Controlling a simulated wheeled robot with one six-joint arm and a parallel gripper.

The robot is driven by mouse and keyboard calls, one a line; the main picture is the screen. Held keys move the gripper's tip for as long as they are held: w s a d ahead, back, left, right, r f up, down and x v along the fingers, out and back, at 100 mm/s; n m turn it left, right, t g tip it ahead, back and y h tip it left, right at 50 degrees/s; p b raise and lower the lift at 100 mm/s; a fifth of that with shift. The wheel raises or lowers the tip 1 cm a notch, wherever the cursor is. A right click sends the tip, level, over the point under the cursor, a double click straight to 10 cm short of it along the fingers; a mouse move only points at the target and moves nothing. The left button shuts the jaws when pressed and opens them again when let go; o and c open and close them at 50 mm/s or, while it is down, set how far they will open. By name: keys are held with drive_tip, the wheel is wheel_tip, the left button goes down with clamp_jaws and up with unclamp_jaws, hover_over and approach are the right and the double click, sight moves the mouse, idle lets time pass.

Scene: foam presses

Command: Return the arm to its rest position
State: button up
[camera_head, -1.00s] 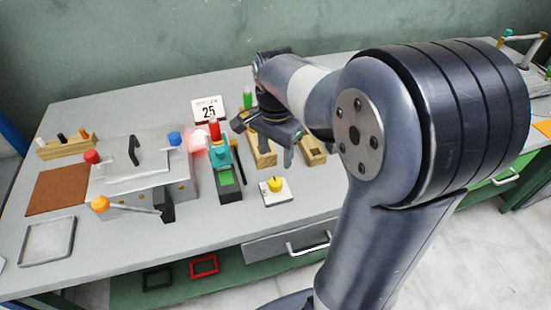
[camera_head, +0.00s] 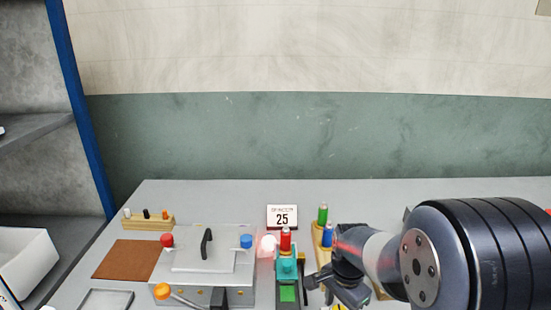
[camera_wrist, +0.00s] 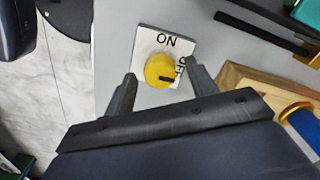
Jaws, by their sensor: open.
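My gripper (camera_wrist: 160,73) is open and empty. In the wrist view its two dark fingers stand on either side of a yellow knob (camera_wrist: 158,69) on a white ON/OFF plate (camera_wrist: 147,38); I cannot tell the height between them. The dark mark on the knob lies toward the OFF label. In the head view my arm reaches in from the right, bent low over the grey table (camera_head: 370,196), with the gripper (camera_head: 322,287) near the bottom edge. The knob is mostly cut off there.
A teal press (camera_head: 287,268) with a red top stands just left of my gripper. A wooden holder with green and blue-topped handles (camera_head: 323,236) stands close behind it. A lidded metal box (camera_head: 205,265) with an orange-ended lever is further left. A 25 sign (camera_head: 282,216) stands behind.

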drive_tip(key=shift+f, duration=0.55)
drive_tip(key=shift+r, duration=0.1)
